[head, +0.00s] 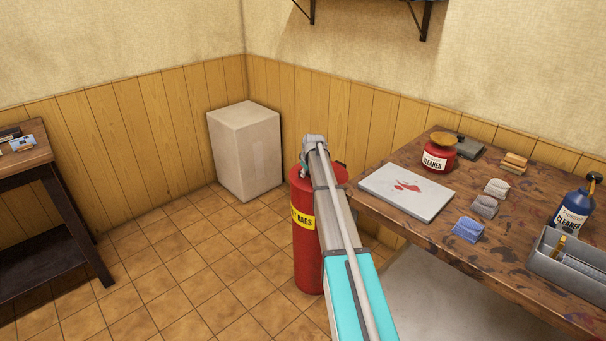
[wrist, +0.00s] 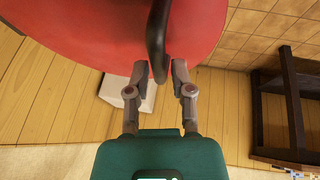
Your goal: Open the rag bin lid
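The rag bin (head: 306,250) is a red cylinder with a yellow label on the tiled floor, left of the workbench. Its lid (head: 336,177) looks level on top, partly hidden by my arm. In the wrist view the red surface of the bin (wrist: 80,30) fills the top, with a curved black handle (wrist: 157,35) standing out from it. My gripper (wrist: 160,72) is open, one finger on each side of the handle's end; I cannot tell whether they touch it. In the head view my gripper (head: 312,142) is over the bin's far side, fingers mostly hidden.
The wooden workbench (head: 400,232) is close on the right, with a white board (head: 407,192), a red cleaner can (head: 439,155), folded rags and a grey tray (head: 570,262). A pale box (head: 245,150) stands in the corner. Floor left of the bin is clear.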

